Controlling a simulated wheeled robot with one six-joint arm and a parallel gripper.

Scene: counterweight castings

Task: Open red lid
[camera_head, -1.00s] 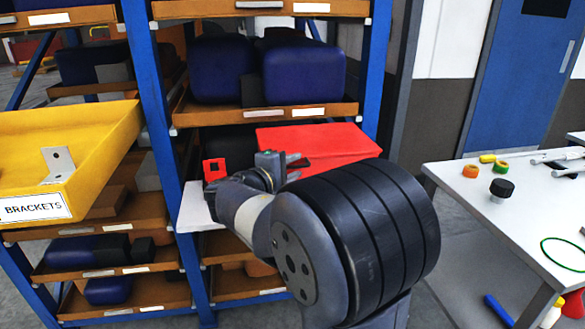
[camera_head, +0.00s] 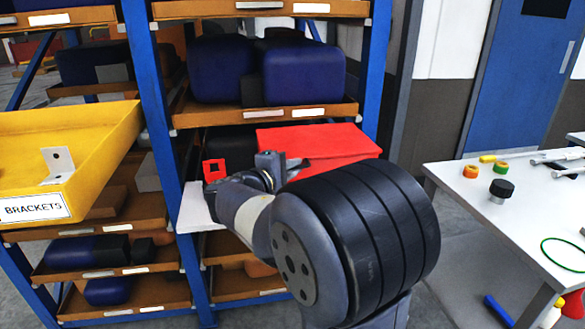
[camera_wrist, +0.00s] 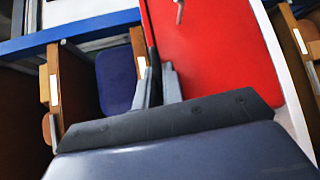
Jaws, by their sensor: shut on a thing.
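The red lid (camera_head: 335,142) is a flat red panel on the middle shelf of the blue rack, behind my gripper. In the wrist view the red lid (camera_wrist: 215,60) fills the upper right, with a dark strip along its left edge and a small grey piece near the top. My gripper (camera_head: 298,166) is at the lid's left front side. In the wrist view my gripper (camera_wrist: 157,78) has its two grey fingers at the lid's left edge, shut on it. The exact contact is small and partly hidden. My arm hides the lid's lower front.
A small red square frame (camera_head: 214,169) stands left of my gripper above a white surface (camera_head: 196,208). A yellow brackets bin (camera_head: 95,130) is at the left. Blue uprights (camera_head: 163,100) flank the shelf. A white table (camera_head: 470,205) with small parts stands at the right.

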